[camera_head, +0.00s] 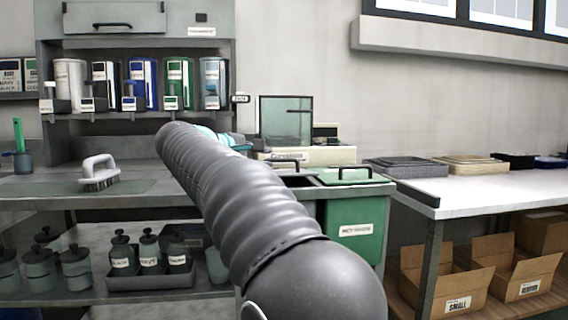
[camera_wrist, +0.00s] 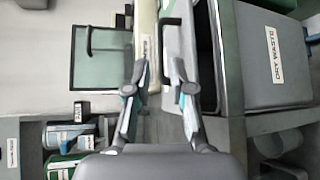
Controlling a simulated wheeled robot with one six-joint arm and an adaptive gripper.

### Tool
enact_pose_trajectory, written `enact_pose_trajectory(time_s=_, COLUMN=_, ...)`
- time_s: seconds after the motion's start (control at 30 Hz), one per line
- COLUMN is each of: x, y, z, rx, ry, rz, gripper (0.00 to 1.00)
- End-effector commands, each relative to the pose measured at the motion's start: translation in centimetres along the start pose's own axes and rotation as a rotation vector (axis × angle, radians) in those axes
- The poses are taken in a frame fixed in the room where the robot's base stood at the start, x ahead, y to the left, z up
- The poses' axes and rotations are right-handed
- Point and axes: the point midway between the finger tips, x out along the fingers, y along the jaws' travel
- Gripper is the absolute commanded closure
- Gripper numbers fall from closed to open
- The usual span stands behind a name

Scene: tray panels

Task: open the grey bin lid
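The grey bin (camera_wrist: 272,60) shows its front with a dry-waste label in the wrist view, which is turned on its side. Its grey lid (camera_wrist: 181,40) carries a black handle (camera_wrist: 171,21). A dark opening (camera_wrist: 207,45) shows between the lid and the front rim; how far the lid is tilted I cannot tell. My gripper (camera_wrist: 159,68) is open, its two fingers apart, with the handle at or just beyond the fingertips. Contact is not clear. In the head view my arm hides most of the grey bin, but the dark opening (camera_head: 299,181) shows beside it.
A green bin (camera_head: 356,225) with a handled lid (camera_head: 350,177) stands right of the grey bin. Behind are a cream device (camera_head: 330,155) and a glass panel (camera_head: 286,120). A brush (camera_head: 100,175) lies on the left bench. A white table (camera_head: 480,190) stands right.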

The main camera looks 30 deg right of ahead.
Motion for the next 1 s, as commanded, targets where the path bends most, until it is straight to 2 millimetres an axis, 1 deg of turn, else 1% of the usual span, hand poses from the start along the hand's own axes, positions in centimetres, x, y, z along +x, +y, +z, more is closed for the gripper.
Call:
enact_pose_trajectory(time_s=0.03, x=1.1, y=-0.1, z=0.0, rx=0.0, ry=-0.003, rz=-0.001, gripper=0.77)
enact_pose_trajectory(time_s=0.2, x=4.2, y=-0.1, z=0.1, rx=0.0, ry=-0.003, rz=-0.001, gripper=0.77)
enact_pose_trajectory(time_s=0.4, x=7.1, y=0.0, z=0.1, rx=0.002, ry=-0.001, rz=-0.001, gripper=0.77)
enact_pose_trajectory(time_s=0.6, x=8.4, y=0.0, z=0.0, rx=0.001, ry=0.001, rz=-0.001, gripper=0.77)
enact_pose_trajectory(time_s=0.9, x=8.6, y=0.0, z=0.0, rx=0.001, ry=0.001, rz=0.0, gripper=0.77)
enact_pose_trajectory(time_s=0.93, x=8.6, y=0.0, z=0.0, rx=0.001, ry=0.001, rz=0.0, gripper=0.82)
enact_pose_trajectory(time_s=0.97, x=8.5, y=0.0, z=0.0, rx=0.001, ry=0.001, rz=0.0, gripper=0.9)
enact_pose_trajectory(time_s=1.0, x=8.5, y=0.0, z=0.0, rx=0.001, ry=0.001, rz=0.0, gripper=1.0)
